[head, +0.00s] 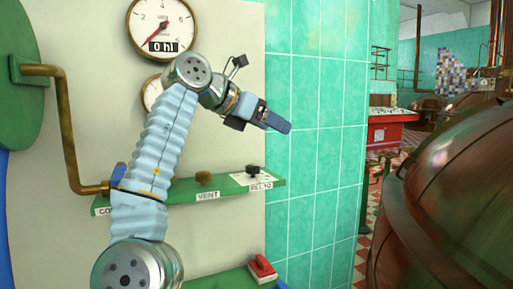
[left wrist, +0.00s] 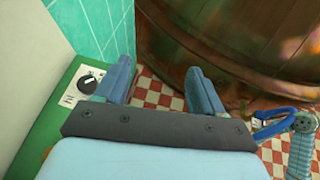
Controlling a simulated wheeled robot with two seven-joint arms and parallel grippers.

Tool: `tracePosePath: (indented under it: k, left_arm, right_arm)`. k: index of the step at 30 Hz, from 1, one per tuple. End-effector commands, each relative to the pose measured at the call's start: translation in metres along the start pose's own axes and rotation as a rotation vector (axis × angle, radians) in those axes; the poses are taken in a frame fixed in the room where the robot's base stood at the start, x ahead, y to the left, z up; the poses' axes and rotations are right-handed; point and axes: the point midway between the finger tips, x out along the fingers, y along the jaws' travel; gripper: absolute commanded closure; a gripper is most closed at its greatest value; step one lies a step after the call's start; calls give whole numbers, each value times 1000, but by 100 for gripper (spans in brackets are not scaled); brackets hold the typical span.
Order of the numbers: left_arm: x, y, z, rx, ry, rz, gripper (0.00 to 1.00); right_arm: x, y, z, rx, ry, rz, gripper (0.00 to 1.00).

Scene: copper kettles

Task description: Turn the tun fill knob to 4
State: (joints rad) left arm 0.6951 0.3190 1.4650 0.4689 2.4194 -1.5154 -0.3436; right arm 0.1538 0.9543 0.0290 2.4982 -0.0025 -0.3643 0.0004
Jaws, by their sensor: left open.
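The fill knob (head: 253,171) is small and black. It stands on a white dial plate (head: 238,182) at the right end of a green shelf. In the left wrist view the knob (left wrist: 88,84) shows at the left, outside my left fingers. The dial's numbers are too small to read there. My left gripper (head: 275,120) is open and empty, above and to the right of the knob, in front of the teal tiles. It also shows in the left wrist view (left wrist: 159,68). A blue gripper, seemingly my right one (left wrist: 275,122), shows at the right edge there.
A brown VENT knob (head: 204,178) sits left of the fill knob. A gauge (head: 163,25) reading 0 hl hangs above. A brown pipe (head: 68,135) runs at the left. A red switch (head: 262,268) is below the shelf. A large copper vessel (head: 450,200) stands at the right.

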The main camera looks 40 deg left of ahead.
Motion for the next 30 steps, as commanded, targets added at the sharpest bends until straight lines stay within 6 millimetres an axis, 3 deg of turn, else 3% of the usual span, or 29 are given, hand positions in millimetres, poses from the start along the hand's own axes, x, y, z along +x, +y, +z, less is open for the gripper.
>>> tracePosePath:
  k: [1, 3, 7, 12, 18, 23, 30]
  left_arm:
    - [8, -17, 7, 2, 33, 69, 31]
    - [22, -33, 10, -26, 72, 205, 31]
    - [34, -37, 1, -110, 72, 468, 31]
    - [27, -4, -38, -252, 5, 701, 31]
    - [15, 32, -80, -377, -51, 803, 31]
    - [18, 44, -89, -404, -59, 819, 31]
    - [51, 78, -94, -405, -55, 820, 31]
  right_arm:
    - [0, 0, 0, 0, 0, 0, 21]
    - [0, 0, 0, 0, 0, 0, 21]
    - [0, 0, 0, 0, 0, 0, 21]
    - [0, 0, 0, 0, 0, 0, 21]
    - [0, 0, 0, 0, 0, 0, 21]
    - [0, 0, 0, 0, 0, 0, 21]
    - [-3, -1, 0, 0, 0, 0, 21]
